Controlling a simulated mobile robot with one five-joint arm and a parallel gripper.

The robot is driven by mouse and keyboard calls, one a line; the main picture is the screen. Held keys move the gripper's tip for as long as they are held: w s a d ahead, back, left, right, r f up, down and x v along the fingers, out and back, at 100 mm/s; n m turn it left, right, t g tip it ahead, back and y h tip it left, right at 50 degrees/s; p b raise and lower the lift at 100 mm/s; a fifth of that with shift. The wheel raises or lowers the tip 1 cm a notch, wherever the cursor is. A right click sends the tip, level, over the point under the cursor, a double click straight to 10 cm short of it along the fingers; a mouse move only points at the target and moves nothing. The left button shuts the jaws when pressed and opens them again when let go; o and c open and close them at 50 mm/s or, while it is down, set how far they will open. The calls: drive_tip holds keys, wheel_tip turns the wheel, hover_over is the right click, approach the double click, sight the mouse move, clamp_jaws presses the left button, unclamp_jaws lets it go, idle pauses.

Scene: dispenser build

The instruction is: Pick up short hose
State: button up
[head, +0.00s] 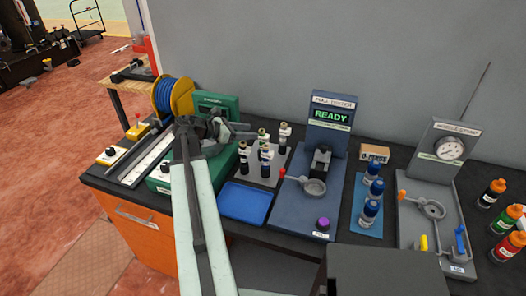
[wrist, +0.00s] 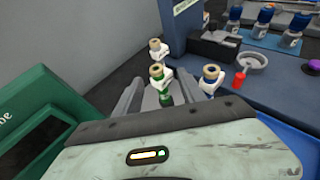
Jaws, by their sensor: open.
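I cannot make out a separate short hose in either view. A blue hose coil (head: 167,97) is wound on a yellow reel at the left end of the bench. My gripper (head: 243,130) is open above the bench, beside the green machine (head: 222,104). In the wrist view my open gripper (wrist: 157,92) has its two grey fingers on either side of a small vial with a tan top and green band (wrist: 158,76); I cannot tell whether they touch it. Two similar vials stand close by, one behind (wrist: 158,50) and one to the right (wrist: 210,76).
A blue tray (head: 244,217) lies in front of the vials. The blue filling station (head: 330,120) reads READY, with a purple knob (head: 323,223) at its front. Blue-capped bottles (head: 371,205) and a gauge stand (head: 443,150) are further right. A grey wall rises behind.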

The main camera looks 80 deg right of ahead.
drive_tip(key=b+x, duration=0.1)
drive_tip(key=x, duration=0.1)
drive_tip(key=b+x, duration=0.1)
drive_tip(key=x, duration=0.2)
drive_tip(key=shift+w+d+f, duration=0.15)
drive_tip(key=shift+d+f, duration=0.1)
clamp_jaws()
drive_tip(key=shift+a, duration=0.1)
idle(0.9)
